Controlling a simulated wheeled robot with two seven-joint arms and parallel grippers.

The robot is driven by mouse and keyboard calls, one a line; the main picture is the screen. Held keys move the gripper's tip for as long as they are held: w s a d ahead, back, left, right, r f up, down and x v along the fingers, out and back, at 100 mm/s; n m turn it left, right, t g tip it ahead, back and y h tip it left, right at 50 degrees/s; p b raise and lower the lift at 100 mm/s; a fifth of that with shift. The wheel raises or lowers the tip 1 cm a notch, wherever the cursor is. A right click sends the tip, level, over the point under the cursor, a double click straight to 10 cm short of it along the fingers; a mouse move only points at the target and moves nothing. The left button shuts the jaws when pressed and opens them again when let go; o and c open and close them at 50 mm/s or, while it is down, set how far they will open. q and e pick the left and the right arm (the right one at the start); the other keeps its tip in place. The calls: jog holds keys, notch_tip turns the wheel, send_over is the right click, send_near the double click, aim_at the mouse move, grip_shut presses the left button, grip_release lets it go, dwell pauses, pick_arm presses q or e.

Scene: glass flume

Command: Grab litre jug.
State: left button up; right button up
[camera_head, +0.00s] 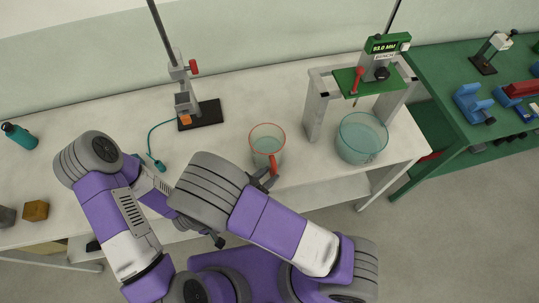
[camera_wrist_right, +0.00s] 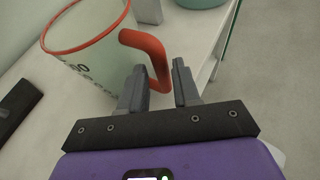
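The litre jug (camera_head: 267,142) is clear with a red rim and a red handle. It stands upright on the white bench in the head view and shows at the upper left of the right wrist view (camera_wrist_right: 92,48). My right gripper (camera_head: 265,180) is at the jug's handle side, near the bench's front edge. In the wrist view its two fingers (camera_wrist_right: 160,88) are apart, with the lower part of the handle between them, closer to the left finger.
A glass bowl (camera_head: 362,138) stands right of the jug beside a grey frame with a green gauge (camera_head: 380,70). A clamp stand (camera_head: 200,112) with a teal cable is behind left. A teal bottle (camera_head: 18,135) and an orange block (camera_head: 36,210) are far left. A green table (camera_head: 440,90) is right.

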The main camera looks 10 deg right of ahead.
jog(key=x, duration=0.5)
jog(key=shift+d+f, duration=0.1)
jog(key=shift+f, duration=0.05)
jog(key=shift+c, duration=0.5)
grip_shut()
